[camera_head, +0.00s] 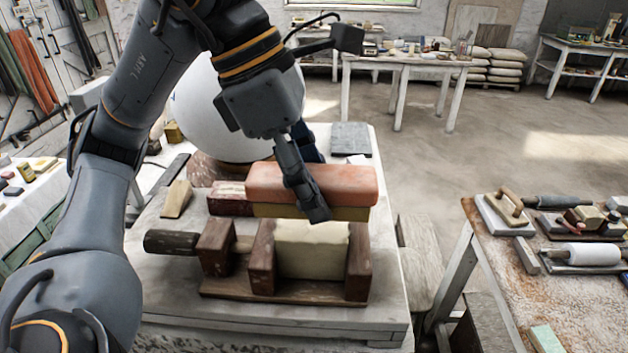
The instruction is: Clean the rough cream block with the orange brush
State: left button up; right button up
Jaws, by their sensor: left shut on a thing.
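The orange brush (350,184) has a long orange back with tan bristles underneath. My left gripper (308,205) is shut on it from above, fingers over the orange back. The rough cream block (312,252) sits between the dark wooden jaws of a clamp (263,258) on the pale table. The brush lies level across the far upper edge of the block in the picture. I cannot tell whether the bristles touch the block. My right gripper is not in view.
A large white sphere (228,115) stands behind on the same table (385,265), partly hidden by my left arm. A wooden wedge (176,199) and a grey slab (351,138) lie near it. A side table (525,285) with several tools stands at right.

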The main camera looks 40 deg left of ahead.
pick_arm(q)
notch_tip(320, 180, up, 4)
jog(key=p, duration=0.3)
jog(key=shift+w, duration=0.1)
dwell(0.4)
